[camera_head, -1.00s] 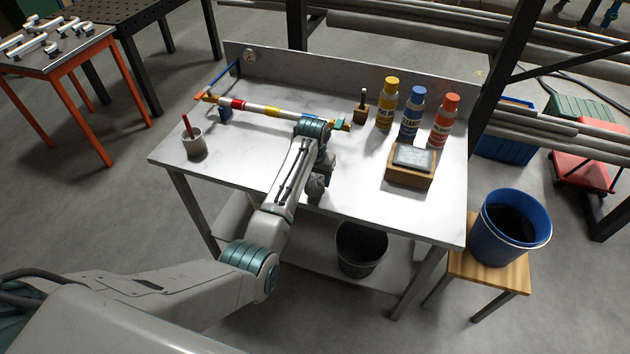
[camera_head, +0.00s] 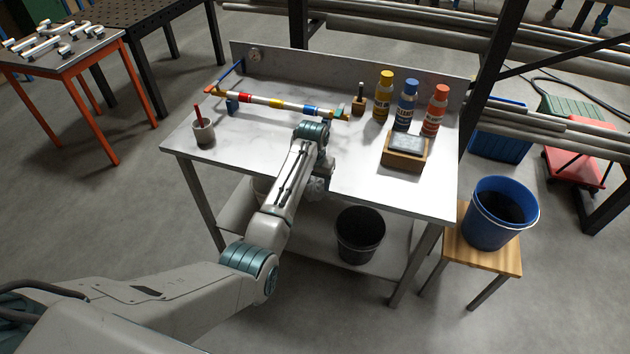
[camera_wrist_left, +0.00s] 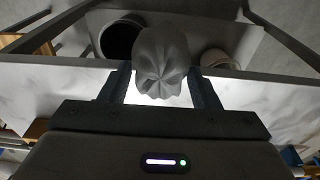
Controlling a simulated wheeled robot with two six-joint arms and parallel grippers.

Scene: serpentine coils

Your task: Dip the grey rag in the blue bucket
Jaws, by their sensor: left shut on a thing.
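My left gripper (camera_wrist_left: 160,76) is shut on the grey rag (camera_wrist_left: 162,48), which hangs bunched between its two fingers in the left wrist view. In the head view the rag (camera_head: 318,187) shows only in part below my wrist, at the table's front edge; my arm hides most of the gripper. The blue bucket (camera_head: 486,231) stands upright on a small wooden stool (camera_head: 455,262) to the right of the table, with dark contents inside. The gripper and rag are well left of the bucket and apart from it. My right gripper is not in view.
The table (camera_head: 240,160) holds a striped pipe (camera_head: 280,104), a cup (camera_head: 204,134), several bottles (camera_head: 404,110) and a wooden block (camera_head: 404,160). A black bucket (camera_head: 360,240) stands on the lower shelf. The floor in front is clear.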

